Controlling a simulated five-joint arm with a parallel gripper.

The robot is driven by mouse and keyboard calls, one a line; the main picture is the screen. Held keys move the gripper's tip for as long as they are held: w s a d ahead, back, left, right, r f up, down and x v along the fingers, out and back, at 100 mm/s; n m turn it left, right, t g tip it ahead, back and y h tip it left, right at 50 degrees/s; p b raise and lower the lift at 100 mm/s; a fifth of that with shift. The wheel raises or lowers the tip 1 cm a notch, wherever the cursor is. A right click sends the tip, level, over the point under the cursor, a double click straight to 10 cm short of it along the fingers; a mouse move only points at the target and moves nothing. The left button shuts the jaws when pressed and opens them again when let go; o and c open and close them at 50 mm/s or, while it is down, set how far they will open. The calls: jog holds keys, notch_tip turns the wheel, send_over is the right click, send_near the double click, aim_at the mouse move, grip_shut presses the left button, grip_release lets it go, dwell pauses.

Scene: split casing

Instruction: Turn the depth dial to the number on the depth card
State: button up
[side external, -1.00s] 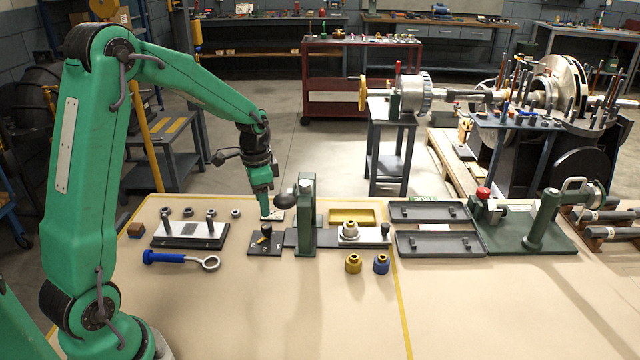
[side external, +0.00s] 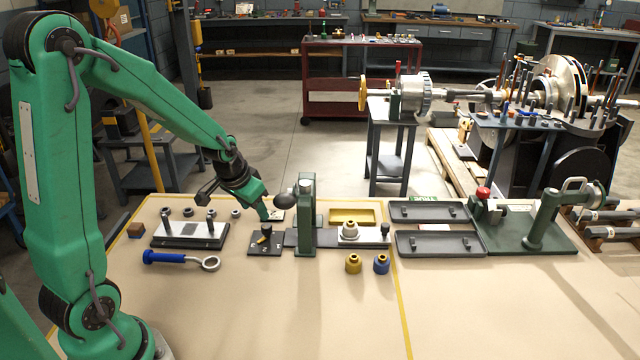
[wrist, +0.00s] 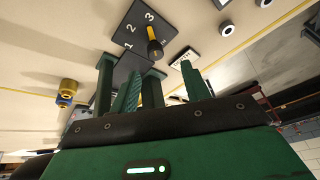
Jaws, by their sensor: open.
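The depth dial (side external: 265,234) is a black knob with a yellow part on a black plate (side external: 255,249). The depth card (side external: 277,214) is a small pale card behind the dial plate. It also shows in the wrist view (wrist: 184,58), its marking too small to read. My gripper (side external: 267,212) is open and empty, slanted above and behind the dial, close to the card. In the wrist view its green fingers (wrist: 161,72) are apart.
A green press post (side external: 306,215) with a black ball handle (side external: 285,201) stands just right of the dial. A peg block (side external: 190,236) and a blue-handled ring tool (side external: 180,259) lie to the left. The mat's front is clear.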

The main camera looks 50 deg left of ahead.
aim_at(265, 225)
jog(key=shift+d+x, duration=0.15)
jog(key=shift+x, duration=1.7)
jog(key=shift+d+x, duration=0.15)
jog(key=shift+x, duration=1.7)
jog(key=shift+w+f, duration=0.1)
jog(key=c, duration=1)
